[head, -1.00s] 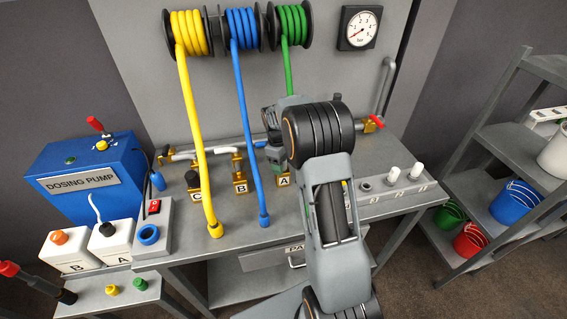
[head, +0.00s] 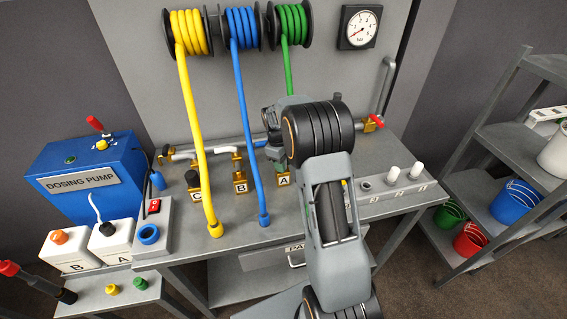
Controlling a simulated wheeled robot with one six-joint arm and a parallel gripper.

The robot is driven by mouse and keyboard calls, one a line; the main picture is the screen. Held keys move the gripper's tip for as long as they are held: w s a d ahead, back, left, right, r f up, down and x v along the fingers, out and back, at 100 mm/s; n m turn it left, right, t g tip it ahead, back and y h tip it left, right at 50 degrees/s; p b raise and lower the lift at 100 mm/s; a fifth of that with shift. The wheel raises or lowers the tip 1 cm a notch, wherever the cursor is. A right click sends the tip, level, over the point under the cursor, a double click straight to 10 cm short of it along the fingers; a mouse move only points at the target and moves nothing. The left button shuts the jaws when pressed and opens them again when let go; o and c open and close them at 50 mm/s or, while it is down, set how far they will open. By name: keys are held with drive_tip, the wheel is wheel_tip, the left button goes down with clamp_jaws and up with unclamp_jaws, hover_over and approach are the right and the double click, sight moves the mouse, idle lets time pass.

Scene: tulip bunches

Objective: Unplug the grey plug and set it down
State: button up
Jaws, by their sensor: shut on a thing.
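My gripper (head: 277,148) is at the brass outlet marked A (head: 283,179) on the bench, mostly hidden by my own arm.
A blue hose (head: 250,150) hangs just left of my gripper, with a yellow hose (head: 190,130) beyond it. A green hose (head: 286,75) comes down behind my arm. Outlets B (head: 240,187) and C (head: 196,196) stand left. The bench front (head: 190,248) has some bare surface.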

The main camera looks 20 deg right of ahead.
drive_tip(key=c, duration=0.4)
drive_tip(key=shift+r, duration=0.15)
idle(0.4)
drive_tip(key=shift+r+p, duration=1.35)
drive_tip(key=shift+r, duration=0.25)
drive_tip(key=shift+r+p, duration=1.5)
drive_tip(key=shift+r, duration=0.5)
